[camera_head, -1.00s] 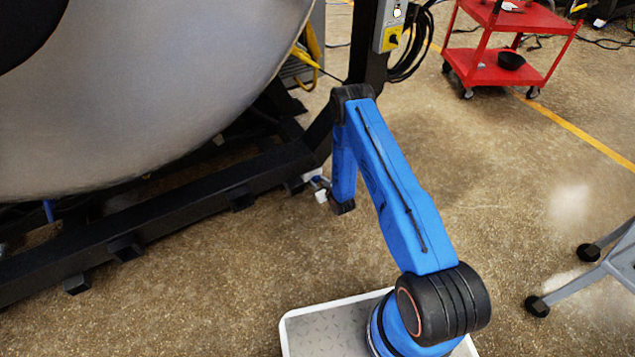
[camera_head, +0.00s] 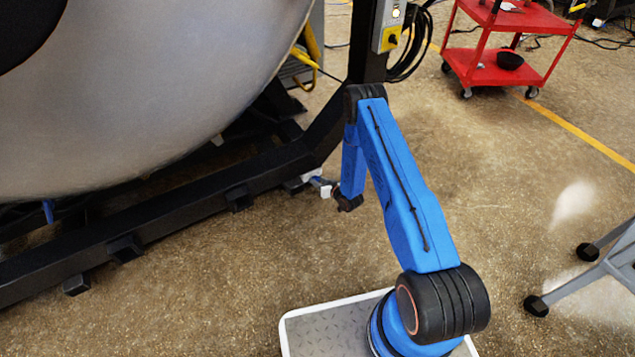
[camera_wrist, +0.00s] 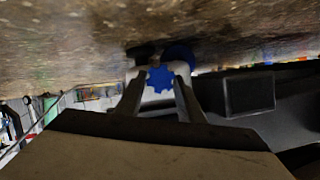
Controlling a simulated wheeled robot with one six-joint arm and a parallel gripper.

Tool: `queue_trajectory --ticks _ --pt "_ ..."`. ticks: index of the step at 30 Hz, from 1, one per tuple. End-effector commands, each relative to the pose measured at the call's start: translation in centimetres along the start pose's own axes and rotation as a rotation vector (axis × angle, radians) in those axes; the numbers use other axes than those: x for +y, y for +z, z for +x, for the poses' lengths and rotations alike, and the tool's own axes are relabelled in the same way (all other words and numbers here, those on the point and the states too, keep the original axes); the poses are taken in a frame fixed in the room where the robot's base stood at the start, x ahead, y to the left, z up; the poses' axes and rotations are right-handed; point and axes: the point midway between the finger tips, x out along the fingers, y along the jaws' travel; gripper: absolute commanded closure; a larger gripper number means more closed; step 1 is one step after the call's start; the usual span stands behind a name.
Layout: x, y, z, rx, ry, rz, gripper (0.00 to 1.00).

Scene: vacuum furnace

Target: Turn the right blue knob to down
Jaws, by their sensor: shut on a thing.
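In the wrist view a blue, star-edged knob (camera_wrist: 160,78) sits between the two fingers of my gripper (camera_wrist: 161,84). The fingers are shut on it, one on each side. A white body shows around the knob, and a second blue round part (camera_wrist: 179,54) is just behind it. In the head view my gripper (camera_head: 325,188) is low by the end of the black frame, at a white fitting (camera_head: 311,176). The knob's details are too small to tell there.
The large grey vessel (camera_head: 150,90) stands on a black frame (camera_head: 190,205) close to my arm. A red cart (camera_head: 500,70) is at the back right. Grey legs (camera_head: 600,270) stand at the right. Floor between is clear.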

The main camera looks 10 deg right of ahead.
Motion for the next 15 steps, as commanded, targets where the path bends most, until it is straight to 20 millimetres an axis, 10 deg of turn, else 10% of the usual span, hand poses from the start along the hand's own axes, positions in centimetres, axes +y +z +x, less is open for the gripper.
queue_trajectory --ticks 6,7,8,15 --pt "-0.06 0.02 0.01 0.0 -0.001 -0.001 0.88" --pt "-0.06 0.03 0.01 0.0 -0.001 -0.001 0.58" --pt "-0.06 0.03 0.01 0.0 0.0 -0.001 0.51" --pt "-0.03 0.02 0.0 0.0 0.0 -0.002 0.47"
